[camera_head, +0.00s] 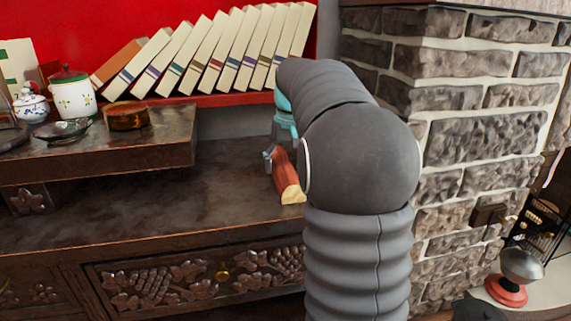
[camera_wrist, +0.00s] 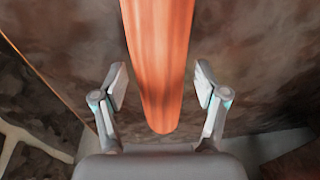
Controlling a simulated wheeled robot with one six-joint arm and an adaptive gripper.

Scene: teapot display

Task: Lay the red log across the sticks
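The red log (camera_head: 287,178), reddish brown with a pale cut end, is on the dark cabinet top beside my arm. In the wrist view the log (camera_wrist: 160,60) runs from the top edge down between my two fingers. My gripper (camera_wrist: 160,82) is open, with a gap on each side of the log. In the head view my gripper (camera_head: 272,157) is at the log's far end, partly hidden by my arm. I cannot make out any sticks in either view.
A raised dark shelf (camera_head: 160,155) at left holds a white lidded pot (camera_head: 73,97), a small dish and an amber bowl (camera_head: 127,116). Leaning books (camera_head: 215,50) stand behind. A stone brick wall (camera_head: 470,130) rises at right. The cabinet top (camera_head: 190,215) left of the log is clear.

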